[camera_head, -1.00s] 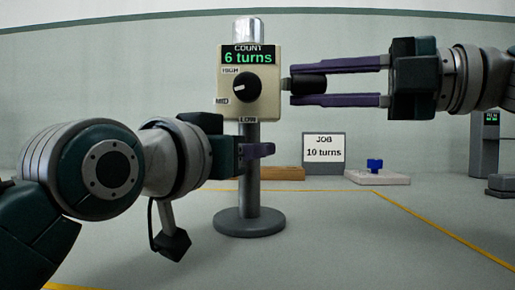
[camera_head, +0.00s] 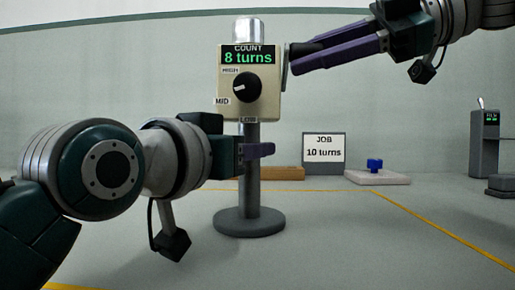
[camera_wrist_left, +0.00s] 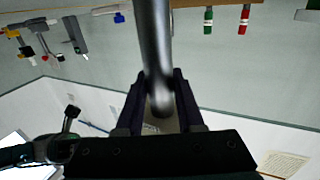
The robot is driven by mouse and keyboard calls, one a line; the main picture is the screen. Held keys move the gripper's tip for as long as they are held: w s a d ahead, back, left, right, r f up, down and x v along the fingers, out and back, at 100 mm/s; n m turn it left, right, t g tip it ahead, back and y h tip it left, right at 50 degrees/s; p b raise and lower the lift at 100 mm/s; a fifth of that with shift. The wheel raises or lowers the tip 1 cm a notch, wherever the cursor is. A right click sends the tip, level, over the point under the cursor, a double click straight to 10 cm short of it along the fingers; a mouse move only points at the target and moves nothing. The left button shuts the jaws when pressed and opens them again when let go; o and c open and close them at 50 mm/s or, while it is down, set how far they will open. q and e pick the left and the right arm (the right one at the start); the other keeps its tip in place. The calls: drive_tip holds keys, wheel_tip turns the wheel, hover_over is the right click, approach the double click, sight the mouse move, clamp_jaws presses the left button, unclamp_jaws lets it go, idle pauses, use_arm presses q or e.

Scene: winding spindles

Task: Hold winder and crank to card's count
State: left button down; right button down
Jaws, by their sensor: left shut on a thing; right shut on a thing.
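The winder (camera_head: 234,106) stands upright on a grey post (camera_head: 250,190) with a round base. Its green display (camera_head: 248,58) reads 8 turns. Its black knob (camera_head: 239,88) has a white mark pointing left, near MID. The job card (camera_head: 324,152) reads 10 turns. My left gripper (camera_head: 256,150) is shut around the post below the box; the left wrist view shows the post (camera_wrist_left: 155,45) between its fingers. My right gripper (camera_head: 300,58) is shut on the black crank handle (camera_head: 305,47) at the box's upper right side.
A brown wooden block (camera_head: 282,173) lies behind the post. A pale slab with a blue piece (camera_head: 375,164) sits to its right. A grey device (camera_head: 484,142) stands at the far right. Yellow lines mark the surface, which is clear in front.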

drive_tip(key=shift+r+m+g, duration=0.25)
drive_tip(key=shift+m+g, duration=0.05)
idle(0.4)
drive_tip(key=c, duration=0.7)
unclamp_jaws()
drive_tip(key=shift+f, duration=0.1)
drive_tip(key=shift+o, duration=0.2)
